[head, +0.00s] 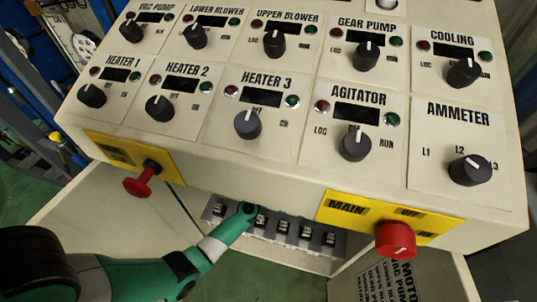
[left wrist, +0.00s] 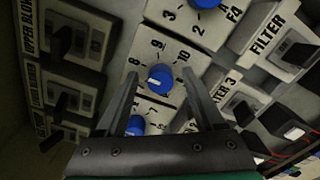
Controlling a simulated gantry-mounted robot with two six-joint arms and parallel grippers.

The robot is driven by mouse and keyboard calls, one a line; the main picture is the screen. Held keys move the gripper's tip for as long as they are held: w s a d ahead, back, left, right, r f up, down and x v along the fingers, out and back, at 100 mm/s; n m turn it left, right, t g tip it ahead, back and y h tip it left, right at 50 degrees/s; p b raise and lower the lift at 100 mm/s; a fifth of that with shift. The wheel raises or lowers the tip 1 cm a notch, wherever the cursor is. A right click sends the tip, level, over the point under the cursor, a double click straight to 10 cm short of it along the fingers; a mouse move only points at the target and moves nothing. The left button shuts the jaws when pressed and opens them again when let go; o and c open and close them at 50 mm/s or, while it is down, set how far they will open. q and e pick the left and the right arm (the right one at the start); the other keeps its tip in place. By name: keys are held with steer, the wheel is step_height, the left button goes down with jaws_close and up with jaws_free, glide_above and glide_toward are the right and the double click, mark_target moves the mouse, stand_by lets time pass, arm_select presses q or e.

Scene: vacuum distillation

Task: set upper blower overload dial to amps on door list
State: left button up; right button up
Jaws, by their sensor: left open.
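In the left wrist view, a blue dial (left wrist: 160,78) with a white mark sits on a pale plate with 8, 9 and 10 printed around it. Another blue dial (left wrist: 205,3) is cut off at the top edge, and a third (left wrist: 132,126) lies below. I cannot tell which one is the upper blower overload dial. My left gripper (left wrist: 160,66) is open, its fingers either side of the middle dial; contact is unclear. The head view hides its fingers inside the cabinet. The door list (head: 405,280) shows partly at the lower right; its amps are unreadable.
Dark switches flank the dials, including one labelled UPPER BLO (left wrist: 64,40) and one labelled FILTER (left wrist: 297,50). Several breakers (head: 283,228) show in the open cabinet. Above it protrude a red handle (head: 138,186) and the red MAIN knob (head: 396,240).

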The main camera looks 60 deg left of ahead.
arm_select(q)
steer(key=p+v, duration=0.3)
steer(key=v, duration=0.8)
steer(key=shift+d, duration=0.25)
steer(key=shift+s+r, duration=0.1)
steer(key=shift+s, duration=0.05)
